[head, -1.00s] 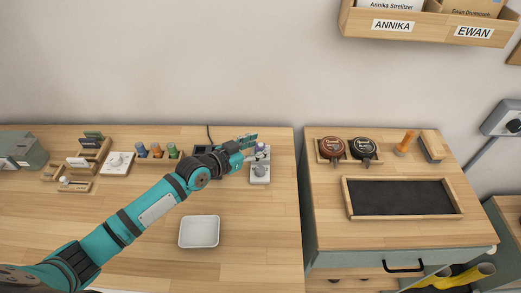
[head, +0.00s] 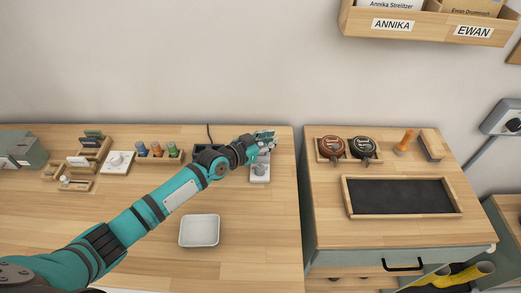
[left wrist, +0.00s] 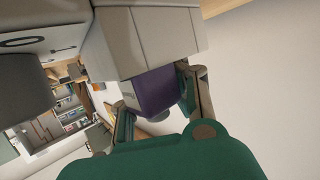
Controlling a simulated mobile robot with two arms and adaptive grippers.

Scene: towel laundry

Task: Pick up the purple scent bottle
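The purple scent bottle (left wrist: 154,92) shows in the left wrist view, against a pale grey-white block. My left gripper (left wrist: 158,108) has one finger on each side of it. Whether the fingers press on the bottle or stand just clear of it, I cannot tell. In the head view my left gripper (head: 266,140) is at the back right of the wooden worktop, over a small white device (head: 260,173). There the gripper largely hides the bottle. My right gripper is not in view.
A white tray (head: 199,230) lies at the front of the worktop (head: 110,225). Several coloured bottles stand in a wooden rack (head: 157,158) to the left. A gap separates the worktop from the right cabinet, which holds a black-lined tray (head: 400,197).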

